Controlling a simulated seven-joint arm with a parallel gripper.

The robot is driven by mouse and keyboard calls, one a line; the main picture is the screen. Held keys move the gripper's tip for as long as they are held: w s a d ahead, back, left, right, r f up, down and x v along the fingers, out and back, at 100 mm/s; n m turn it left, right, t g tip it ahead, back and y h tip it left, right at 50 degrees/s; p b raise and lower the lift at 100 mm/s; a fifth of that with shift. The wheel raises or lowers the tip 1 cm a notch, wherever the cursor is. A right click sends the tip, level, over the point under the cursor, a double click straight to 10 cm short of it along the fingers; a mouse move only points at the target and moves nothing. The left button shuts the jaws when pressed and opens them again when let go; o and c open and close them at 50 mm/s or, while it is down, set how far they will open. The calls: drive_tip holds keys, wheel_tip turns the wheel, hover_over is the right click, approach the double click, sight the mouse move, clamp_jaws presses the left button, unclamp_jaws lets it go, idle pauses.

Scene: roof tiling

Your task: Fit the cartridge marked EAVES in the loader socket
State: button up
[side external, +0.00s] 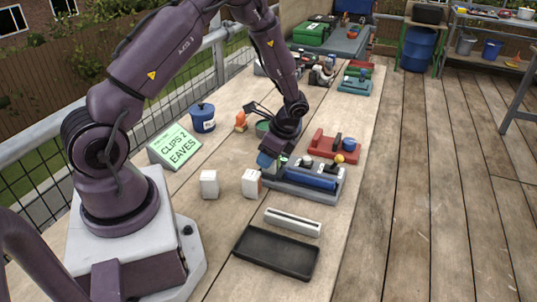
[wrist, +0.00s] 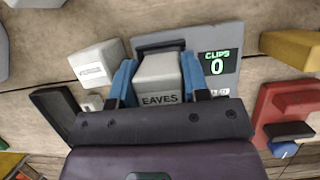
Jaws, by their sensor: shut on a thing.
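My gripper (wrist: 158,88) is shut on the pale grey cartridge marked EAVES (wrist: 160,97), with one blue finger on each side of it. In the side external view my gripper (side external: 267,160) is at the left end of the grey loader (side external: 300,190), and the held cartridge is mostly hidden there. In the wrist view the cartridge lies in front of the loader panel (wrist: 228,42), whose display reads CLIPS 0. A dark slot edge shows just beyond the cartridge. I cannot tell whether the cartridge is above the socket or partly in it.
Two white blocks (side external: 209,184) (side external: 251,183) stand left of the loader. A pale bar (side external: 293,222) and a black tray (side external: 277,252) lie in front. A red fixture (side external: 333,147) is behind. A green sign (side external: 175,147) reads CLIPS 2 EAVES.

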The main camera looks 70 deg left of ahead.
drive_tip(key=shift+f, duration=0.55)
idle(0.7)
drive_tip(key=o, duration=1)
drive_tip(key=shift+r, duration=0.1)
drive_tip(key=shift+r, duration=3.45)
